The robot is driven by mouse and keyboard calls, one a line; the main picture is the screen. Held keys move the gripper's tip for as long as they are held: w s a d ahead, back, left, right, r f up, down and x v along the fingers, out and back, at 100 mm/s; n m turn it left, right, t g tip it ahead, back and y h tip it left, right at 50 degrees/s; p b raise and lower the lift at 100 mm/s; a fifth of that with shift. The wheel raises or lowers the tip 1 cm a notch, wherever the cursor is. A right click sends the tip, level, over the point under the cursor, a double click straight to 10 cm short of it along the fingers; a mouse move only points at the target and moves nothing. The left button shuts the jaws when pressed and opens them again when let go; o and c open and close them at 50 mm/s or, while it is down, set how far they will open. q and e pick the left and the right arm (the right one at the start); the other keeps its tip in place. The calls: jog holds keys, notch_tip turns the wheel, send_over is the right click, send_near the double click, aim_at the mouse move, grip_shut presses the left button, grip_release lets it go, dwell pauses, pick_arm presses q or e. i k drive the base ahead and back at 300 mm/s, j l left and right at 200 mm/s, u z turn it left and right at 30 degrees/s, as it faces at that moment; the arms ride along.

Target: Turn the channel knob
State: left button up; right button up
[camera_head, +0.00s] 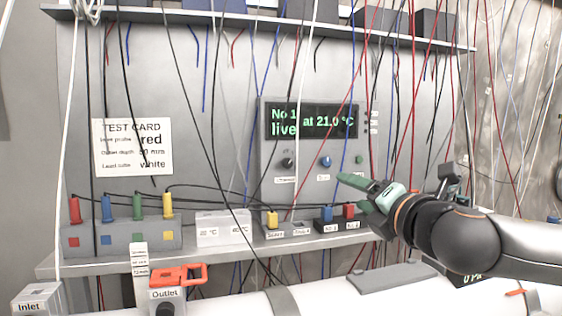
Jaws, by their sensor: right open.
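The channel knob (288,163) is a small black knob low on the left of the grey instrument panel (271,150). A small label (286,180) sits under it, too small to read surely. The display (311,121) above reads "No 1 live at 21.0 °C", partly crossed by wires. My right gripper (351,192) comes in from the right with green fingers. It is open and empty, pointing left, below and right of the knobs, with nothing between its fingers. My left gripper is out of view.
Many thin coloured wires hang in front of the panel. A shelf holds a grey block with coloured plugs (122,237), a white box (222,229) and yellow, blue and red plugs. A test card (132,147) is on the wall. A red-handled outlet valve (178,276) is in front.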

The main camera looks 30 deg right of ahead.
aim_at(287, 163)
jog(key=i+l, duration=0.2)
jog(key=i, duration=0.2)
jog(key=i+l, duration=0.2)
jog(key=i, duration=0.2)
